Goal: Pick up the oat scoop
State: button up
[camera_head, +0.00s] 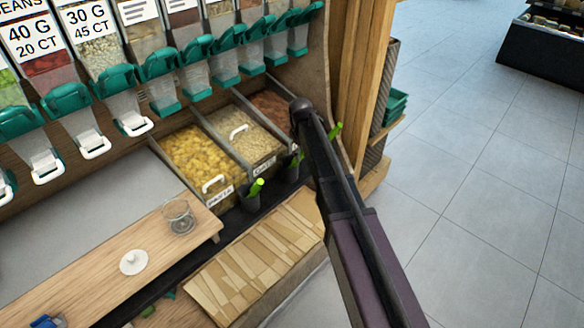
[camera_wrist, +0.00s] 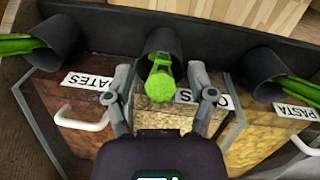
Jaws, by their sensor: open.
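The oat scoop (camera_wrist: 160,76) shows in the wrist view as a bright green handle standing out of a dark cup (camera_wrist: 181,44) in front of the OATS label. My gripper (camera_wrist: 160,82) is open, with one finger on each side of the handle's end. No contact with the handle can be made out. The scoop's lower part is hidden in the cup. In the head view my dark arm reaches toward the bins, and its links hide the gripper and most of this scoop.
Similar cups with green handles stand on both sides, by the dates (camera_wrist: 95,62) and by the pasta (camera_wrist: 268,68). The bins have white handles (camera_wrist: 82,120). A glass (camera_head: 179,217) stands on the wooden board (camera_head: 95,262). Dispensers with green levers (camera_head: 155,66) hang above.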

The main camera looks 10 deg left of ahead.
dwell(0.3)
grip_shut()
jog(key=shift+r, duration=0.15)
dwell(0.3)
notch_tip(320, 180, up, 18)
jog(key=p, duration=1.8)
